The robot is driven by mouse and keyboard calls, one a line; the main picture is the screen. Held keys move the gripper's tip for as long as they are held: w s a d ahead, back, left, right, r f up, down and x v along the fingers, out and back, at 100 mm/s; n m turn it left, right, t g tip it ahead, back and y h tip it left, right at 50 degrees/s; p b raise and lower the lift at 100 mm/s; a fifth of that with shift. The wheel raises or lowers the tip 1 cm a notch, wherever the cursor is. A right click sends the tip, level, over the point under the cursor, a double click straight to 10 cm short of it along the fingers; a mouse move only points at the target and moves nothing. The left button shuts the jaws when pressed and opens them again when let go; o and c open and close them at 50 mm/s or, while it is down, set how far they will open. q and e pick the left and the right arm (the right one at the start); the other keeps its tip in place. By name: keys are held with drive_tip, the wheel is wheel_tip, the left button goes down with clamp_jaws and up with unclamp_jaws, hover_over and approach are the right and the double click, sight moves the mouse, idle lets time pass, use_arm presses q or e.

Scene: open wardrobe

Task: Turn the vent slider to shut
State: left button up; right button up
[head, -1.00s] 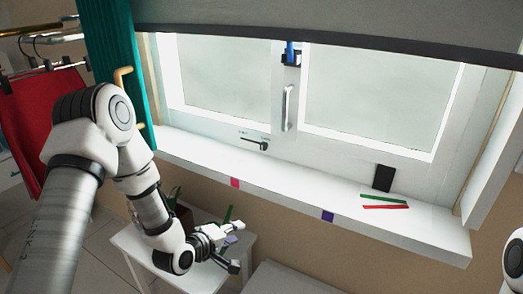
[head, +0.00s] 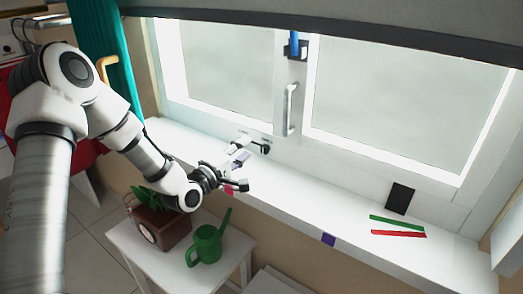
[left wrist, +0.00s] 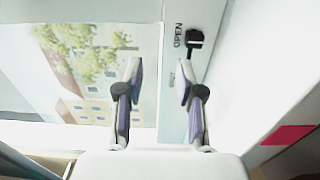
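The vent slider is a small black knob (head: 264,149) low on the white window frame, above the sill. In the left wrist view the knob (left wrist: 195,38) sits beside the word OPEN, ahead of the right finger. A second word, apparently SHUT, is nearer the fingers and partly hard to read. My left gripper (head: 240,166) is open and empty, in front of the sill and to the left of the knob. In the left wrist view the fingers of my left gripper (left wrist: 160,82) stand apart, with the knob beyond them, not touched. My right gripper is out of view.
The window sill (head: 310,206) has a black block (head: 399,198) and green and red strips (head: 397,228) on its right. A white table (head: 140,247) below holds a planter (head: 160,225) and a green watering can (head: 207,246). A window handle (head: 291,108) rises above the knob.

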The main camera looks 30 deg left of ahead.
use_arm(q)
approach(263, 151)
drive_tip(key=shift+w+f, duration=0.1)
drive_tip(key=shift+w, duration=0.5)
drive_tip(key=w, duration=0.2)
drive_tip(key=w+p, duration=0.1)
drive_tip(key=w, duration=0.1)
drive_tip(key=w+d, duration=0.1)
drive_tip(key=w, duration=0.2)
drive_tip(key=shift+d, duration=0.1)
drive_tip(key=shift+w, duration=0.35)
clamp_jaws()
drive_tip(key=a, duration=0.6)
drive_tip(key=w+a, duration=0.1)
drive_tip(key=a, duration=0.2)
drive_tip(key=shift+b, duration=0.35)
drive_tip(key=shift+w+a, duration=0.1)
drive_tip(key=shift+a, duration=0.1)
drive_tip(key=shift+r, duration=0.25)
